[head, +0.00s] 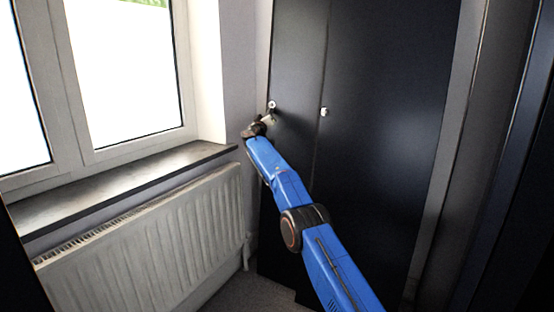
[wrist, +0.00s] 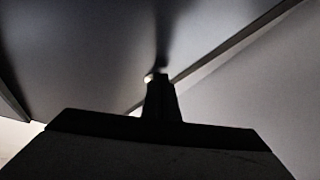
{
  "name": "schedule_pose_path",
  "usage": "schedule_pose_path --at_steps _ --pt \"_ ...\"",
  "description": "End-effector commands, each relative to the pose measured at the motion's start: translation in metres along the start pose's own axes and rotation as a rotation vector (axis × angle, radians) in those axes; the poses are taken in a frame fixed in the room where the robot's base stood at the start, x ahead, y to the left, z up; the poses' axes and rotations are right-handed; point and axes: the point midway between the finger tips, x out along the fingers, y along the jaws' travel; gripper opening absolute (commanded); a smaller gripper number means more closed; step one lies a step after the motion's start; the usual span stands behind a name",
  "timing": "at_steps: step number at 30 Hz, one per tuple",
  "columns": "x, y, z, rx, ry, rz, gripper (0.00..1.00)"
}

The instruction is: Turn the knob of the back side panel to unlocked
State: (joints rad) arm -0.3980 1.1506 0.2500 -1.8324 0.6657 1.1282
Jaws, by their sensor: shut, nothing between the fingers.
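Two tall dark panels stand at the back: a narrower left panel (head: 296,60) and a wider right panel (head: 390,130). A small pale knob (head: 271,104) sits near the left panel's left edge. Another small pale knob (head: 323,112) sits near the seam between the panels. My gripper (head: 268,118) is at the left knob, just below it; I cannot tell whether they touch. In the wrist view my gripper (wrist: 161,80) is a dark shape with its fingers shut and empty. A bright knob (wrist: 149,78) shows at the left of the fingertips, partly hidden. Its turn position is too small to read.
A window (head: 125,75) with a dark sill (head: 120,185) is on the left. A white radiator (head: 150,240) stands below it, close to my arm. A grey frame (head: 460,150) borders the right panel. A little bare floor (head: 240,292) shows at the bottom.

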Motion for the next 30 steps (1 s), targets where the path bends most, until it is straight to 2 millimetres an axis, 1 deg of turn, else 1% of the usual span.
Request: schedule_pose_path --at_steps 19,30 --pt "-0.0002 -0.0015 0.0002 -0.001 0.0 -0.001 0.0" --pt "-0.0048 -0.0039 0.0062 -0.002 0.0 -0.002 0.0"
